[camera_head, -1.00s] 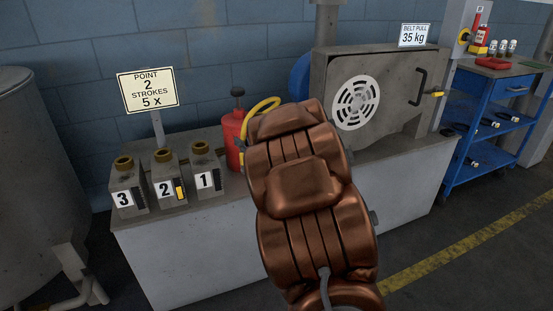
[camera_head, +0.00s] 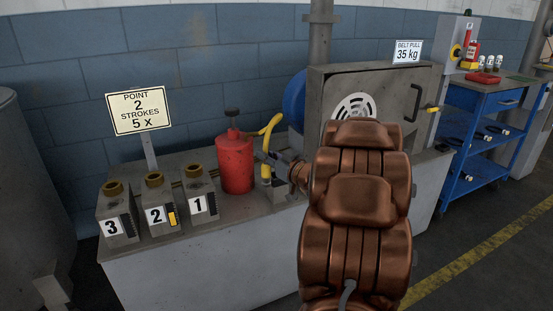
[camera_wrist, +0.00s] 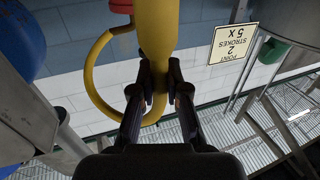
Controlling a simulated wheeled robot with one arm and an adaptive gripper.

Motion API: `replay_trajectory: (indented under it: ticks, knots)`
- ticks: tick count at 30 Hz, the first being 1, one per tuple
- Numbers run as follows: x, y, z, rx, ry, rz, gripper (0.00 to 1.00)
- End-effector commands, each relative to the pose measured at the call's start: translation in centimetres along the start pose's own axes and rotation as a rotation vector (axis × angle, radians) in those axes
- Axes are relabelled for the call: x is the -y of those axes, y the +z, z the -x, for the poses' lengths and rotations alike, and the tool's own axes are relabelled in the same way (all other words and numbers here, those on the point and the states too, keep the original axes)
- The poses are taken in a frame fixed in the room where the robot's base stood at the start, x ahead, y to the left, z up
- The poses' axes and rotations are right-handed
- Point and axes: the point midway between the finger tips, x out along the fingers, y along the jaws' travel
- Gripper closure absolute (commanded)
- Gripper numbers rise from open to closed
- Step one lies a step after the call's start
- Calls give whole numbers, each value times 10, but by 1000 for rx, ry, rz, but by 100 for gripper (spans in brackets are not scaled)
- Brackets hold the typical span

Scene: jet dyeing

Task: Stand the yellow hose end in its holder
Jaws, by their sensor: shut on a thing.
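The yellow hose (camera_head: 272,124) curves out from the top of the red pump can (camera_head: 235,162) in the head view. Its yellow end (camera_head: 266,174) hangs about upright beside the can, to its right. My gripper (camera_head: 265,157) reaches in from the right and is shut on it. In the wrist view, which is upside down, the two dark fingers of my gripper (camera_wrist: 159,72) close on the thick yellow hose end (camera_wrist: 158,28). The thinner hose loops off to the left there.
Three grey blocks with brass necks, numbered 3 (camera_head: 115,228), 2 (camera_head: 160,215) and 1 (camera_head: 200,205), stand left of the can. A sign (camera_head: 139,112) reads point 2, strokes 5 x. A grey machine housing (camera_head: 385,95) stands behind my arm. A blue trolley (camera_head: 480,125) is at the right.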

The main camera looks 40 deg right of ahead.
Motion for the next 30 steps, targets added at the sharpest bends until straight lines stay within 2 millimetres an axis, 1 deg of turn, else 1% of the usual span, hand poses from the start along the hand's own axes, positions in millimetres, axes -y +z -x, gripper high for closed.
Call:
replay_trajectory:
  ticks: [3,9,12,18,21,25,30]
  knots:
    - [-18,5,-10,0,-1,0,100]
    - [-45,7,-24,1,-1,1,100]
    - [-56,10,-32,3,-4,-2,100]
    - [-78,10,-43,0,-4,-1,100]
    - [-83,11,-46,1,-4,-1,100]
    - [-86,13,-47,2,-4,-2,100]
    - [-86,34,-47,2,-4,-5,100]
